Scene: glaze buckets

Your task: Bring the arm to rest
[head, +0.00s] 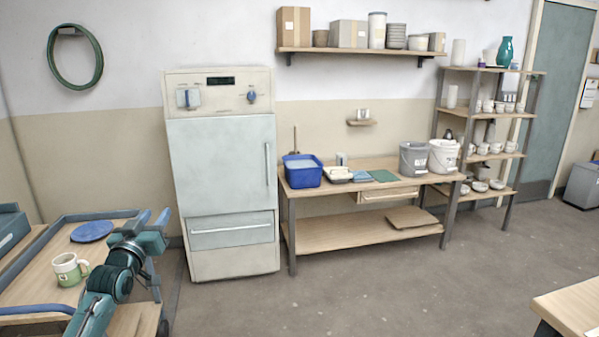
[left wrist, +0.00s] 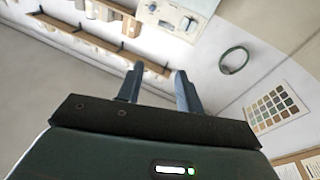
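My left gripper (head: 152,217) is raised in the lower left of the head view, in front of the cart and to the right of the mug. Its two blue-grey fingers stand apart with nothing between them. The left wrist view also shows the left gripper (left wrist: 159,82) open and empty, with the wall, the shelf and the kiln beyond it. My right gripper is in neither view.
A wooden-topped cart (head: 37,268) at the left carries a green and white mug (head: 69,269) and a blue disc (head: 92,231). A tall kiln cabinet (head: 222,165) and a workbench (head: 350,187) with two buckets stand behind. The middle floor is clear.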

